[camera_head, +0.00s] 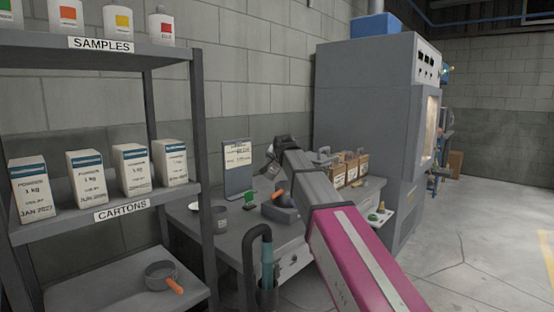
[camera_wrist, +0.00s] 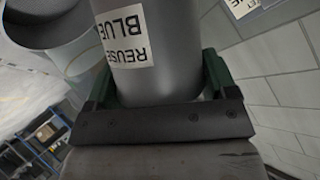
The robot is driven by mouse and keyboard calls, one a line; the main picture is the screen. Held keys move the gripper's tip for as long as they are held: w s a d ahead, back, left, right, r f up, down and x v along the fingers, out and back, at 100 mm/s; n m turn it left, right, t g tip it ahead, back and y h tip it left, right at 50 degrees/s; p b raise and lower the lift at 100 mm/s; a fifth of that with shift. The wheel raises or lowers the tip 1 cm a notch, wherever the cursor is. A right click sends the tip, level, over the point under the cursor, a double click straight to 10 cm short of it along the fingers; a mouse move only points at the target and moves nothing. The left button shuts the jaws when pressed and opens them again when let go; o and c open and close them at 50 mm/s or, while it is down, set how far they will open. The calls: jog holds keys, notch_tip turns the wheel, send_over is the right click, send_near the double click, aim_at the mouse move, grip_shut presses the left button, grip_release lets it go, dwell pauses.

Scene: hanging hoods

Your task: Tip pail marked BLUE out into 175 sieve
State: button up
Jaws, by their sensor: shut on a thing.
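A grey pail (camera_wrist: 165,80) with a white label reading REUSE BLUE fills the middle of the wrist view. The label is upside down in that picture. My gripper (camera_wrist: 158,84) is shut on it, with green fingers at both sides. In the head view my gripper (camera_head: 272,162) is above the back of the bench, and the pail is small and mostly hidden by my arm. A dark vessel with an orange handle (camera_head: 280,206) is on the bench beneath my arm, partly hidden. I cannot read a 175 mark on any sieve.
A shelf rack (camera_head: 110,215) with cartons is at left; an orange-handled pan (camera_head: 163,274) sits low.

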aim_at(280, 166)
jog(key=shift+d+f+m+y, duration=0.2)
jog(key=shift+f+m+y, duration=0.2)
jog(key=shift+m+y, duration=0.3)
jog(key=f+m+y, duration=0.1)
jog(key=d+f+m+g+y, duration=0.1)
jog(key=m+y, duration=0.1)
jog(key=shift+w+f, duration=0.2)
jog(key=shift+f, duration=0.1)
jog(key=shift+w+d+f+m+y, duration=0.1)
jog(key=shift+d+f+m+y, duration=0.15)
jog(key=shift+m+y, duration=0.35)
jog(key=shift+w+d+f+m+y, duration=0.15)
jog(key=shift+f+m+y, duration=0.2)
jog(key=shift+m+y, duration=0.2)
jog(key=shift+s+a, duration=0.1)
